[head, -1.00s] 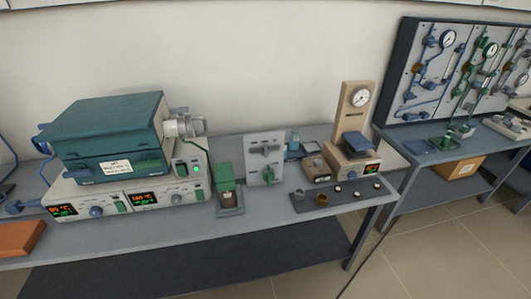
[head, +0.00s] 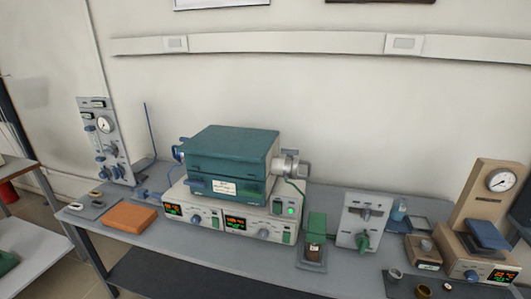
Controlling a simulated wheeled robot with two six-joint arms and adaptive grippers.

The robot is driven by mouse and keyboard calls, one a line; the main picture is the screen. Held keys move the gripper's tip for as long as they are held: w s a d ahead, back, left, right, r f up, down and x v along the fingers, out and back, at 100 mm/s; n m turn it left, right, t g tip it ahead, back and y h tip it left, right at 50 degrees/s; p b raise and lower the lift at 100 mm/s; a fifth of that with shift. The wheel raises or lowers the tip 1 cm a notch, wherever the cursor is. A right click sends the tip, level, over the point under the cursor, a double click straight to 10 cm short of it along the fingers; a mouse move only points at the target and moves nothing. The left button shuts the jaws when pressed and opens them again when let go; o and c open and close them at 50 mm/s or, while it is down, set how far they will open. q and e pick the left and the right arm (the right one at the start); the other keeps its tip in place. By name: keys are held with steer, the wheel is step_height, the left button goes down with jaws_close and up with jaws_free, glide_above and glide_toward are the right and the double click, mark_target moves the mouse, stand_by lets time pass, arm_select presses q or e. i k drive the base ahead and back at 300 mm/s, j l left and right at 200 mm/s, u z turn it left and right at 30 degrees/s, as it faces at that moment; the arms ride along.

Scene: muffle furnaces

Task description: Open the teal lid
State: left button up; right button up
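The teal lid (head: 232,148) is the upper box-shaped part of a furnace on the grey bench. It looks closed, resting level on the teal lower body (head: 250,196), with a dark seam between them. A white label (head: 223,188) is on the front. A blue fitting (head: 178,153) is on the left side and a grey cylindrical fitting (head: 291,167) on the right. The furnace sits on a pale control base (head: 230,219) with two lit displays and a green light. Neither of my grippers is in view.
An orange block (head: 130,218) lies left of the furnace, with a gauge panel (head: 105,138) behind it. A green-topped device (head: 315,238), a grey valve panel (head: 363,222) and a wooden gauge stand (head: 488,205) stand to the right. The bench front (head: 200,248) is mostly clear.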

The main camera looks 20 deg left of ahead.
mark_target(236, 152)
steer(key=u, duration=1.1)
